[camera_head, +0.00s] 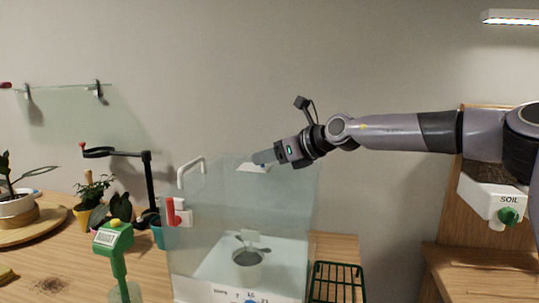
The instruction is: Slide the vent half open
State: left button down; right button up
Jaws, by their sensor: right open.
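The clear glass case (205,245) stands on the wooden table. On its top, near the back, is a small pale vent plate (252,168). My right gripper (263,158) reaches in from the right, low over the case top, with its fingers right at the vent plate. The gripper is open. The fingers partly cover the vent, and I cannot tell whether they touch it or how far it stands open. My left gripper is not in view.
A white handle (191,171) rises from the case's top left, and a red and white latch (178,212) sits on its side. A green rack (337,280) is at right.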

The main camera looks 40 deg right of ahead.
aim_at(284, 172)
dwell(0.3)
grip_shut()
jog(key=shift+s+d, duration=0.2)
jog(key=shift+d, duration=0.05)
jog(key=shift+s+d+b, duration=0.5)
jog(key=shift+s+d, duration=0.45)
jog(key=shift+s, duration=0.15)
grip_release()
